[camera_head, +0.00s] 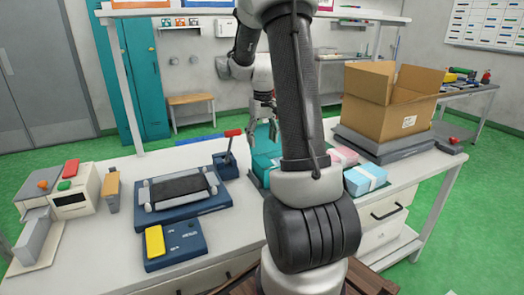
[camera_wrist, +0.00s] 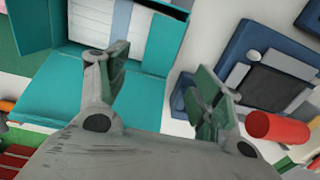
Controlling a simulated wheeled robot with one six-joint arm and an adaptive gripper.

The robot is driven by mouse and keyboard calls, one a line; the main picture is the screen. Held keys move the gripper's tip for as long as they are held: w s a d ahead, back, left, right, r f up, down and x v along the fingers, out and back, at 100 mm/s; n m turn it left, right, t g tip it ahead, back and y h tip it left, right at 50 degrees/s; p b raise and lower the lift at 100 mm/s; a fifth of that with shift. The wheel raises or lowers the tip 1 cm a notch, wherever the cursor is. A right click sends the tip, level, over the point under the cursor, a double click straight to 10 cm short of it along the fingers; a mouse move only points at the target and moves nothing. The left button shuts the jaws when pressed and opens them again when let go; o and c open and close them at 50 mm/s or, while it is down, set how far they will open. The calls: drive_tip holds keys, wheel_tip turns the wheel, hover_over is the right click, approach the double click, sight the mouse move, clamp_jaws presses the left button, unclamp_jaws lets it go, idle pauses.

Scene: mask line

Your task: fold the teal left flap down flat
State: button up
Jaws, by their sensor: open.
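The teal box (camera_head: 258,180) stands on the table, largely hidden behind my arm in the head view. The wrist view shows teal panels around it: a narrow one (camera_wrist: 165,45) on the right, a wide one (camera_wrist: 110,103) nearest my gripper, and one (camera_wrist: 28,25) at the upper left. The box is turned about in the wrist view, so the narrow right panel seems to be the left flap; its exact tilt is unclear. Pale packs (camera_wrist: 92,20) lie inside. My gripper (camera_wrist: 160,79) is open with nothing between its fingers; it also shows above the box's far side (camera_head: 262,106).
A blue lever device (camera_head: 226,164) with a red handle (camera_wrist: 275,127) stands close beside the box, near my right-hand finger in the wrist view. Pink and blue packs (camera_head: 364,179) and an open carton (camera_head: 388,108) are on the right.

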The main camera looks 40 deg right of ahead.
wheel_tip(320, 180, up, 5)
drive_tip(key=shift+r, duration=0.15)
idle(0.5)
drive_tip(key=s+a+r+n+t, duration=0.1)
drive_tip(key=s+a+r, duration=0.3)
drive_tip(key=s+a, duration=0.5)
drive_tip(key=s+a+r+n+t, duration=0.2)
drive_tip(key=s+a+r+t, duration=0.1)
drive_tip(key=s+a, duration=0.6)
drive_tip(key=s+r, duration=0.1)
drive_tip(key=s, duration=0.3)
drive_tip(key=shift+r, duration=0.25)
